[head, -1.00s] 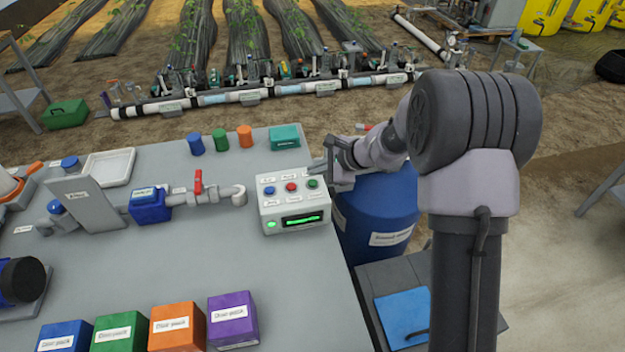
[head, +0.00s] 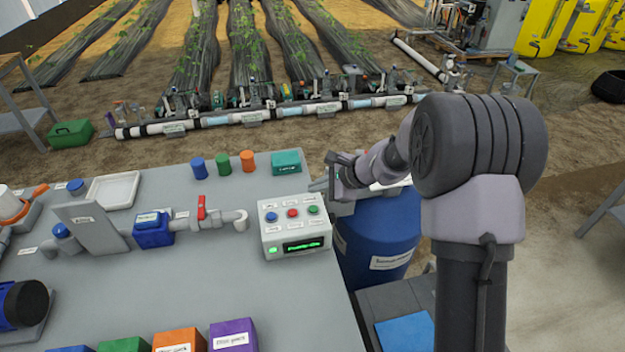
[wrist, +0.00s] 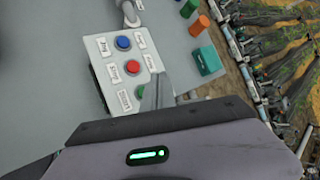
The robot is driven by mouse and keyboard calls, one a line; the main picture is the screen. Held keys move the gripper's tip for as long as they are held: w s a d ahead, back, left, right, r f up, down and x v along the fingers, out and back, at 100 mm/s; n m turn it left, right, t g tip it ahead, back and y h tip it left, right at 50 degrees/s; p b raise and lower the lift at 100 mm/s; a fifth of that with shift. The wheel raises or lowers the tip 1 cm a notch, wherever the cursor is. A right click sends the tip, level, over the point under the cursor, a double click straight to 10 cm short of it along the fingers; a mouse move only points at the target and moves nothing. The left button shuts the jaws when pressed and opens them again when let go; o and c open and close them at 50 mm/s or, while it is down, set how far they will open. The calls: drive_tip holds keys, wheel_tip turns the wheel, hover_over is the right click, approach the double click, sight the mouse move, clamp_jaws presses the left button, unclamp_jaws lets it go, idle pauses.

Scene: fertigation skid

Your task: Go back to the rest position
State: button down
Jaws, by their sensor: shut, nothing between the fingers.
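My gripper (head: 319,184) is shut and empty. It hangs beside the upper right corner of the grey control box (head: 291,248), above the table's right edge. In the wrist view a grey finger (wrist: 157,93) covers part of the box's green button, so I cannot tell the gap between them there. The box carries a blue button (head: 271,216), a red button (head: 292,213) and a green button (head: 313,210). Its small display (head: 303,246) shows green text too blurred to read surely, with a lit green lamp (head: 272,250) beside it.
A teal box (head: 286,162) stands behind the control box, with blue, green and orange cups (head: 248,162) to its left. A pipe with a red valve handle (head: 201,207) lies left. A blue drum (head: 375,240) stands below my arm. Coloured packs (head: 233,336) line the front.

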drive_tip(key=s+d+r+n+h, duration=0.15)
drive_tip(key=s+r+n, duration=0.55)
drive_tip(key=s+r, duration=0.95)
drive_tip(key=s+d+n+h, duration=0.2)
drive_tip(key=s+d, duration=0.1)
drive_tip(key=s, duration=0.6)
drive_tip(key=s+d+n+h, duration=0.2)
drive_tip(key=s+d+n, duration=0.1)
drive_tip(key=s, duration=0.7)
drive_tip(key=shift+d, duration=0.15)
drive_tip(key=shift+r, duration=0.15)
